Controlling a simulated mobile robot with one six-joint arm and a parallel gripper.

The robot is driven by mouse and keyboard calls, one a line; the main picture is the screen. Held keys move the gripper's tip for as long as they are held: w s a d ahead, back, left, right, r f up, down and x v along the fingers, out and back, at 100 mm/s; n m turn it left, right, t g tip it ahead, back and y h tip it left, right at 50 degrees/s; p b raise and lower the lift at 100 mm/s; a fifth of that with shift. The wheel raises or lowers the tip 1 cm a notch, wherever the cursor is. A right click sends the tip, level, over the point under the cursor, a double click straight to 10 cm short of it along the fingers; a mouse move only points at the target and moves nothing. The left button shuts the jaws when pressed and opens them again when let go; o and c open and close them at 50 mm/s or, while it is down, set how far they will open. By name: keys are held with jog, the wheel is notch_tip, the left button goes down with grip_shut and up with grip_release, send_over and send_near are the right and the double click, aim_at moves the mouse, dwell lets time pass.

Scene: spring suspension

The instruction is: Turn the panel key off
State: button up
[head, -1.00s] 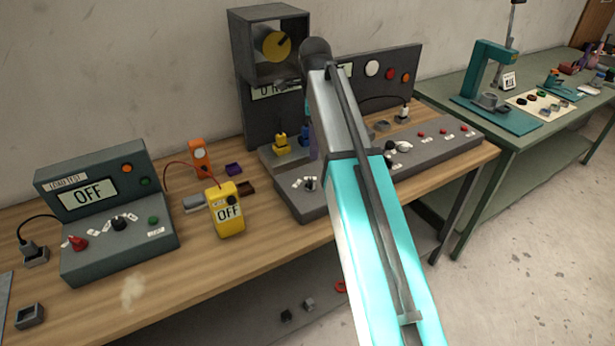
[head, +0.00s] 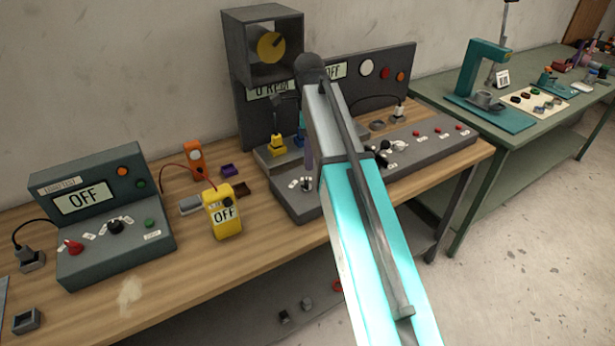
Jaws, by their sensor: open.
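The large grey console (head: 295,207) stands in the middle of the wooden bench. A small dark control (head: 306,185) with white labels sits at its front left; I cannot tell for certain whether it is the panel key. A display (head: 335,71) on the console's back panel shows "OFF", partly covered by my arm. My arm reaches over the console. My gripper (head: 308,168) points down just above the small control, largely hidden behind my arm. It is open, with nothing seen between its jaws. I cannot tell whether it touches the control.
A load-test box (head: 110,247) reading "OFF" and a yellow meter (head: 223,225) reading "OFF" stand to the left. Yellow (head: 278,146) and blue plugs stand beside my gripper. A green bench (head: 520,150) is at right.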

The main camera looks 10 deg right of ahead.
aim_at(308, 180)
jog(key=shift+f+p, duration=1.1)
jog(key=shift+f, duration=3.85)
jog(key=shift+c, duration=0.5)
jog(key=c, duration=1)
jog(key=shift+o, duration=0.3)
jog(key=shift+n, duration=0.4)
jog(key=n, duration=0.5)
jog(key=shift+w, duration=0.2)
jog(key=n, duration=0.6)
jog(key=shift+w+a, duration=0.1)
jog(key=shift+w, duration=0.05)
